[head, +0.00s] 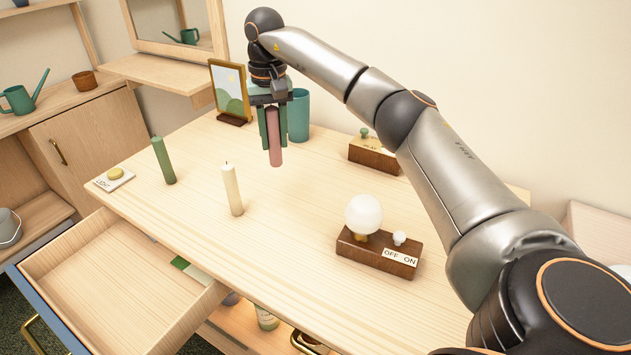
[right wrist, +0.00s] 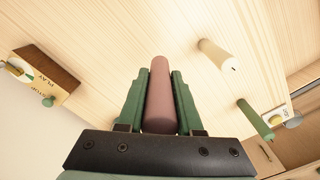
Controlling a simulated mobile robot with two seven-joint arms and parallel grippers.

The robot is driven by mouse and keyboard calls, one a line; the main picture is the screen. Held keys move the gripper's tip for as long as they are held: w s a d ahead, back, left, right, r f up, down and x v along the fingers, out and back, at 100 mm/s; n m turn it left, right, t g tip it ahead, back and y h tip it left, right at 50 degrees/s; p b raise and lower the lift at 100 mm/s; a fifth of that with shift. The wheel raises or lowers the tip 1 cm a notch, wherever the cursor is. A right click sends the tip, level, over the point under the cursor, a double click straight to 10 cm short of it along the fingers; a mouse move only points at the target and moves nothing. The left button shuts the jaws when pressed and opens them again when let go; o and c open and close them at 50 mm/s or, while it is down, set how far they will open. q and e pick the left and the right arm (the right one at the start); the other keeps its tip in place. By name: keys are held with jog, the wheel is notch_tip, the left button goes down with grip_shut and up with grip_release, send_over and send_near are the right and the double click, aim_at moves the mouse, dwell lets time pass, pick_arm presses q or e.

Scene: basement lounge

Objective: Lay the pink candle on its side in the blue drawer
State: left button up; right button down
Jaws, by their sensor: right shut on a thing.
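The pink candle (head: 275,150) is upright between the green fingers of my right gripper (head: 272,142), over the back part of the table. In the right wrist view the candle (right wrist: 160,95) lies lengthwise between both fingers (right wrist: 159,80), which press on its sides. Its lower end sticks out past the fingertips; I cannot tell whether it touches the table. The blue drawer (head: 43,312) is pulled open at the lower left, with a pale wood inside (head: 110,280). A flat green and white item (head: 190,268) lies at its right inner side. My left gripper is not in view.
A green candle (head: 163,160) and a cream candle (head: 232,190) stand upright between my gripper and the drawer. A teal cup (head: 299,115) and a picture frame (head: 230,92) are close behind the gripper. A lamp box (head: 378,255) and a button box (head: 374,155) stand to the right.

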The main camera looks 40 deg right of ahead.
pick_arm(q)
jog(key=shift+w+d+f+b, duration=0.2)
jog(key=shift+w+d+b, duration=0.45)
jog(key=shift+b, duration=0.2)
pick_arm(e)
jog(key=shift+s+d+f, duration=1)
jog(key=shift+s+f, duration=0.1)
jog(key=shift+f, duration=0.7)
jog(key=shift+s+d+f, duration=0.95)
jog(key=shift+s+f, duration=0.15)
jog(key=shift+f, duration=0.65)
jog(key=shift+s+d+f, duration=1)
jog(key=shift+s+f, duration=0.1)
jog(key=shift+f, duration=0.7)
jog(key=shift+f, duration=0.1)
jog(key=c, duration=0.6)
grip_release()
jog(key=shift+o, duration=0.2)
pick_arm(q)
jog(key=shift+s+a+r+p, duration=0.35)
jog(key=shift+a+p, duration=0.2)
jog(key=shift+p, duration=0.25)
pick_arm(e)
notch_tip(320, 180, up, 12)
